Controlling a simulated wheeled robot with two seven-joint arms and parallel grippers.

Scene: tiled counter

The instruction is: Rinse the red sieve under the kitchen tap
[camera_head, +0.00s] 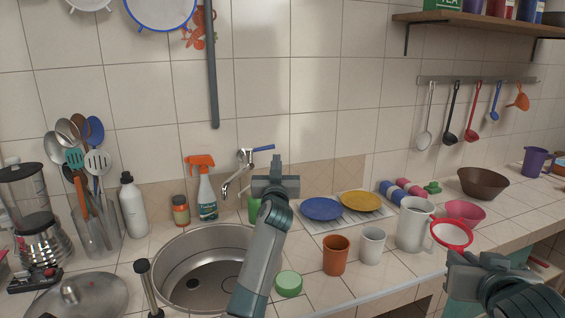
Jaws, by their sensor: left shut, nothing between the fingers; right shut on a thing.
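The red sieve (450,233), with a red rim and pale mesh, is held up at the right, near the counter's front edge. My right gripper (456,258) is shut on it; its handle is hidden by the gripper. The kitchen tap (240,172) is on the back wall, its spout over the back of the round metal sink (185,285) and its blue-tipped lever (263,148) pointing right. My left gripper (277,164) is shut and empty, in front of the wall just right of the tap and below the lever. I cannot tell whether it touches the lever. No water stream shows.
My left arm crosses the sink's right side. A spray bottle (202,190) and jar (180,210) stand behind the sink. Between sink and sieve are an orange cup (336,255), white mug (371,245), white pitcher (413,225) and blue and yellow plates (322,208).

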